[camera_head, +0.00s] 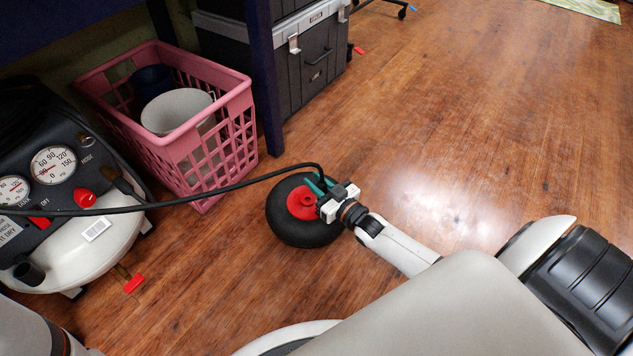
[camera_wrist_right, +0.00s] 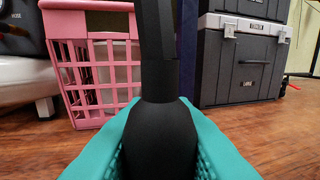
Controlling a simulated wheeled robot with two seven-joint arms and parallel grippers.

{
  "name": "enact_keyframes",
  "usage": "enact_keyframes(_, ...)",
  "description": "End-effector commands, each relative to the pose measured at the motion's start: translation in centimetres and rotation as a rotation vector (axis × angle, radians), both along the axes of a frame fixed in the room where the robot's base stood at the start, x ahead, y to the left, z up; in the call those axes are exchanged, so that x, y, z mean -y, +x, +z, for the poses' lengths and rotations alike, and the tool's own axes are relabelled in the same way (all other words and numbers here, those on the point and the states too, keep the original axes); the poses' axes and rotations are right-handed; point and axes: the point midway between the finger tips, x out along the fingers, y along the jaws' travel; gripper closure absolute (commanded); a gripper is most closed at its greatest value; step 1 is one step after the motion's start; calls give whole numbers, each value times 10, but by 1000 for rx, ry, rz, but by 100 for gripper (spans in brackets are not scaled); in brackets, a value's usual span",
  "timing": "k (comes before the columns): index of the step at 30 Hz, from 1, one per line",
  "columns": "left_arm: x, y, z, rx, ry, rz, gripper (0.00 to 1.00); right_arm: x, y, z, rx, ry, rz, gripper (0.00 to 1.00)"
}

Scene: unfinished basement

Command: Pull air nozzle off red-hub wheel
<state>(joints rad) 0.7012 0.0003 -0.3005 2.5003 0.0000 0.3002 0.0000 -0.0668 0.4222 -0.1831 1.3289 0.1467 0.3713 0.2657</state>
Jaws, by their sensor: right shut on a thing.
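The red-hub wheel (camera_head: 288,228), a black tyre with a red hub (camera_head: 302,203), lies on the wooden floor. My right gripper (camera_head: 320,186) is over the right side of the wheel, its teal fingers near the hub. In the right wrist view the teal fingers (camera_wrist_right: 160,135) are shut on the black air nozzle (camera_wrist_right: 158,140), one on each side of it. The black hose (camera_head: 215,189) runs from the nozzle left to the compressor. Whether the nozzle still touches the wheel's valve is hidden by the gripper. My left gripper does not show.
The white and black compressor (camera_head: 85,250) with gauges stands at the left. A pink basket (camera_head: 185,140) with a white bucket (camera_head: 178,110) stands behind the wheel. Grey toolboxes (camera_head: 318,65) and a dark blue post (camera_head: 266,80) are farther back. The floor to the right is clear.

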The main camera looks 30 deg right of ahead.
Motion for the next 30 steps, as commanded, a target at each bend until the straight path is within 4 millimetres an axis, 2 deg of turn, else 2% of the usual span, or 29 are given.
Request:
enact_keyframes(7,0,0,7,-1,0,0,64,0,1,10,9,2,1,100)
enact_keyframes(30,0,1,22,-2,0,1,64,0,1,23,5,1,1,100)
